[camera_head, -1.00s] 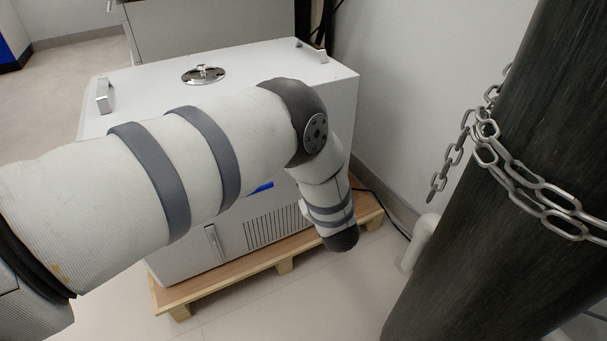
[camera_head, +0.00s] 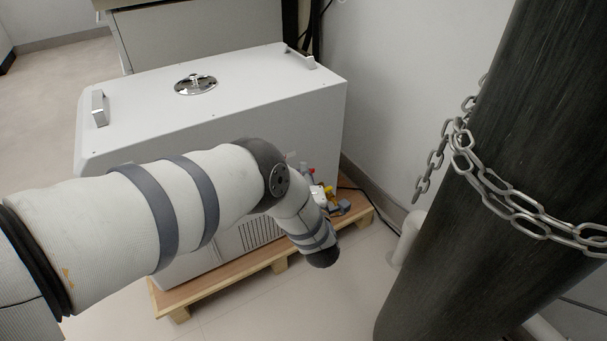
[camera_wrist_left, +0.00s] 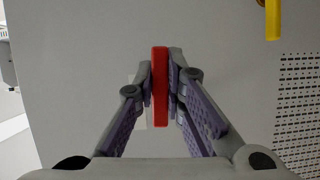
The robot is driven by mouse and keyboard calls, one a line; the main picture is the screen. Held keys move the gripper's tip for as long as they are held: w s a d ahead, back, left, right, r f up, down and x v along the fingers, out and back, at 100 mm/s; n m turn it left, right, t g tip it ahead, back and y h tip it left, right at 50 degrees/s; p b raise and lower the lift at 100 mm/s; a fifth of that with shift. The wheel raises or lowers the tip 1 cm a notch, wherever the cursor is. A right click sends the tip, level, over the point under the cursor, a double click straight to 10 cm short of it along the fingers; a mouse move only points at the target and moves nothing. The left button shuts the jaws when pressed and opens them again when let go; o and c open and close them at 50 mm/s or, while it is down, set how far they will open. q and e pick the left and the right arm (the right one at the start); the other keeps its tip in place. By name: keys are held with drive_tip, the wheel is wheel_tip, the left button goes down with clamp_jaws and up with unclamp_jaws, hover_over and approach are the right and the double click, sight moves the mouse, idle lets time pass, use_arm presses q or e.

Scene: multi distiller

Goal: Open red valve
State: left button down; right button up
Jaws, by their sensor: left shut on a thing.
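The red valve handle (camera_wrist_left: 160,88) stands upright as a narrow red bar in the middle of the left wrist view. My left gripper (camera_wrist_left: 160,72) has its two fingers closed in on both sides of it and is shut on it. In the head view a small red piece (camera_head: 311,171) shows beside my forearm, at the right side of the white machine (camera_head: 225,100). My left gripper is mostly hidden there behind my own arm. My right gripper is not in view.
A yellow handle (camera_wrist_left: 273,18) is at the upper right of the wrist view, close to a perforated panel (camera_wrist_left: 300,110). The machine stands on a wooden pallet (camera_head: 215,283). A dark cylinder (camera_head: 470,190) with a chain (camera_head: 500,195) stands at the right. Floor shows between them.

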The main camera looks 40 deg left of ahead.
use_arm(q)
drive_tip(key=shift+r+n, duration=0.15)
drive_tip(key=shift+n, duration=0.35)
drive_tip(key=c, duration=1.6)
unclamp_jaws()
drive_tip(key=shift+d, duration=0.1)
drive_tip(key=shift+c, duration=0.2)
drive_tip(key=v, duration=1.2)
drive_tip(key=shift+f, duration=0.3)
